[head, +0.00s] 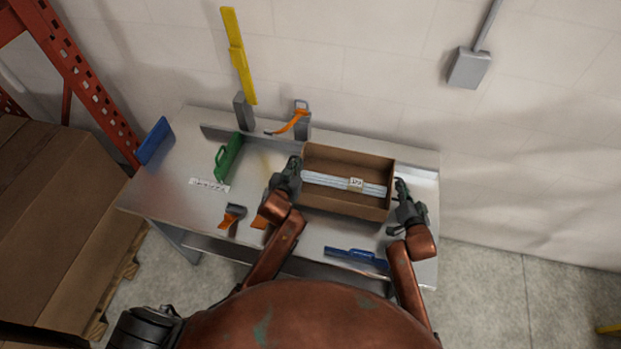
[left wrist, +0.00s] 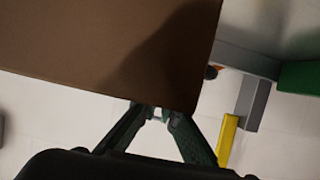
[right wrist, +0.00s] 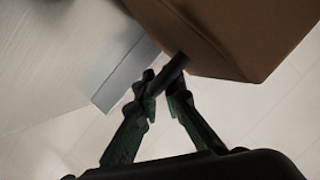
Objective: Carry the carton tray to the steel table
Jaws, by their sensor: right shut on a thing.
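The carton tray (head: 340,205) is a brown open box over the right part of the steel table (head: 180,195). I cannot tell whether it rests on the table or hangs just above it. Light long bars (head: 325,182) with a white label lie in it. My right gripper (head: 403,190) is shut on the tray's right end; its fingers close on a dark piece beside the brown wall in the right wrist view (right wrist: 165,85). My left gripper (head: 293,168) is at the tray's left end. Its fingertips (left wrist: 158,112) meet the carton's edge, but their grip is unclear.
On the table are a green holder (head: 229,157), an orange-and-grey tool (head: 232,215), a blue bar (head: 355,256) at the front edge and an orange strap on a grey post (head: 302,120) behind. Brown cartons (head: 60,200) and an orange rack (head: 75,75) stand left.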

